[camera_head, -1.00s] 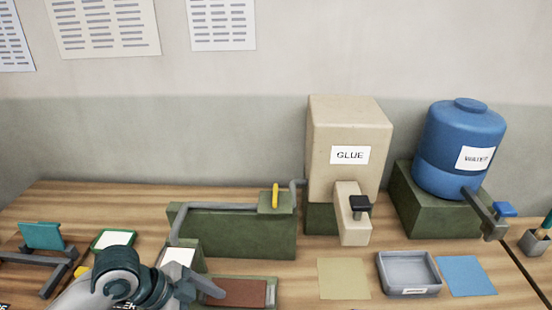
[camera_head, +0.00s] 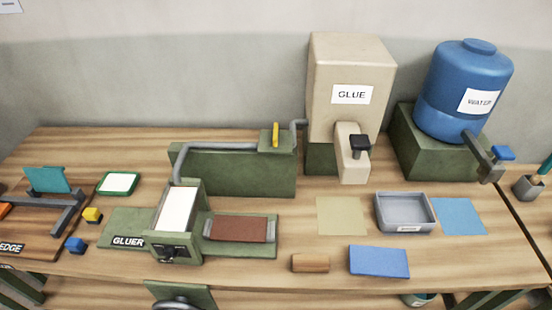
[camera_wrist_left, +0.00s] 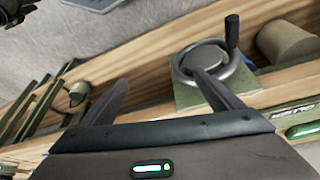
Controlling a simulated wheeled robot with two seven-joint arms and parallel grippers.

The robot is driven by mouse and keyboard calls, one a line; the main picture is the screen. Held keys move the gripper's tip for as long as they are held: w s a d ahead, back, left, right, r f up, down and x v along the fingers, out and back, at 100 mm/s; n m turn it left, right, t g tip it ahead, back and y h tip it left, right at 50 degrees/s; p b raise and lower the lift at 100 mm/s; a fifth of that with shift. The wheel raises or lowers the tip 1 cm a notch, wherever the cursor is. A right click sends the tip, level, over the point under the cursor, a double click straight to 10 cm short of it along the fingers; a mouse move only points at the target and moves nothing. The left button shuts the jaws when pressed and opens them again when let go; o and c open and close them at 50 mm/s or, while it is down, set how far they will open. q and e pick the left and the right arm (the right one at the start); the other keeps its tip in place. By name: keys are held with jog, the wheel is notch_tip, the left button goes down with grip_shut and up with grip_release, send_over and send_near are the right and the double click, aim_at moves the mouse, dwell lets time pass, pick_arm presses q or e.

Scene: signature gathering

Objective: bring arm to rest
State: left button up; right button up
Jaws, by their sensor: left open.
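My left gripper (camera_wrist_left: 158,80) shows only in the left wrist view. Its two grey fingers are spread apart with nothing between them. The right finger overlaps a grey handwheel with a black crank knob (camera_wrist_left: 232,32) in the picture; whether it touches cannot be told. The handwheel (camera_head: 180,303) is partly cut off at the bottom edge. My right gripper is not in view.
The wooden bench (camera_head: 330,272) holds a glue tank (camera_head: 350,70), a blue water tank (camera_head: 458,110), a grey tray (camera_head: 404,228), a wooden block (camera_head: 311,263) and a blue pad (camera_head: 379,262).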

pick_arm(q)
jog(key=s+a+f+n+y, duration=0.1)
jog(key=s+a+f+n, duration=0.15)
jog(key=s, duration=0.25)
notch_tip(320, 180, down, 37)
jog(key=s+m+g+b, duration=0.1)
jog(key=s+g+b, duration=0.1)
jog(key=b, duration=0.5)
jog(key=s+a+f+g+b, duration=0.1)
jog(key=s+a+f+b, duration=0.2)
jog(key=s+f, duration=1.3)
notch_tip(320, 180, down, 3)
jog(key=shift+s+a+y+b, duration=0.15)
jog(key=shift+s+y+b, duration=0.15)
jog(key=shift+b, duration=0.3)
